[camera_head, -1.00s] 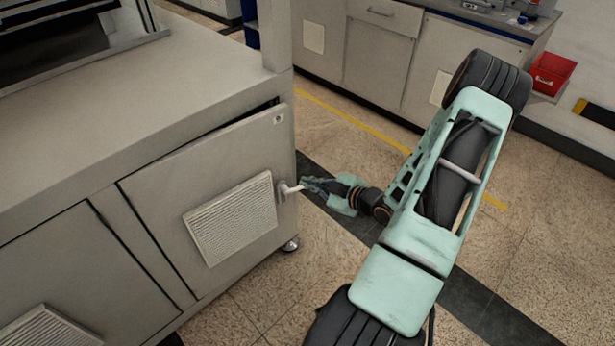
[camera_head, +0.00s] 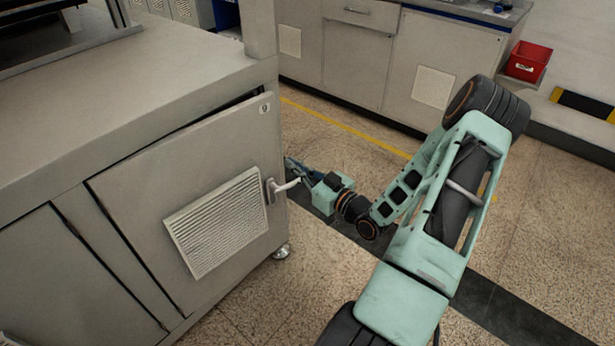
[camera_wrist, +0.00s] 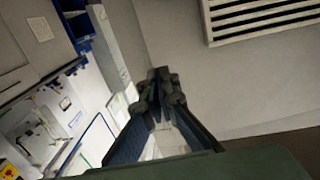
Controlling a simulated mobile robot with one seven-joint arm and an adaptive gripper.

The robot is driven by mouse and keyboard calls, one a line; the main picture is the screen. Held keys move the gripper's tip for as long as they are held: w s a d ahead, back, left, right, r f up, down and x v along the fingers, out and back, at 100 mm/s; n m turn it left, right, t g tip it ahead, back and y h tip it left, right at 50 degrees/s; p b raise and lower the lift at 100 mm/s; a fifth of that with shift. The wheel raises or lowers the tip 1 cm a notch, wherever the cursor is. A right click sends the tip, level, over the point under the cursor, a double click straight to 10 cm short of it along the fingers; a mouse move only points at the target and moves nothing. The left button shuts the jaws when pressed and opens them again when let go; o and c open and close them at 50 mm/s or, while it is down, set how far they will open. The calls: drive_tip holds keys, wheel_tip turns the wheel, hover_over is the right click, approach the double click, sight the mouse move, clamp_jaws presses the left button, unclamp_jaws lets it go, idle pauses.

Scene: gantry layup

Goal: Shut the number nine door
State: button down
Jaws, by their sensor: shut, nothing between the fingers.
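The door (camera_head: 150,165) is a grey cabinet panel with a white louvred vent (camera_head: 218,222) and a small round label (camera_head: 264,108) near its top right corner; the label is too small to read surely. It stands slightly ajar, with a dark gap along its top edge. A pale lever handle (camera_head: 284,186) sticks out at its right side. My gripper (camera_head: 291,166) is at the door's right edge, just behind the handle in the head view. In the wrist view my gripper (camera_wrist: 160,80) has its fingers together and empty, close to the grey panel. Whether it touches the door cannot be told.
A second cabinet door (camera_head: 60,275) is to the left, flush with the front. Lab cabinets (camera_head: 360,60) and a red bin (camera_head: 529,62) stand at the back.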

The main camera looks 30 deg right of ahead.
sight(275, 151)
drive_tip(key=shift+b+x, duration=0.45)
drive_tip(key=shift+x, duration=2.05)
drive_tip(key=shift+w, duration=0.1)
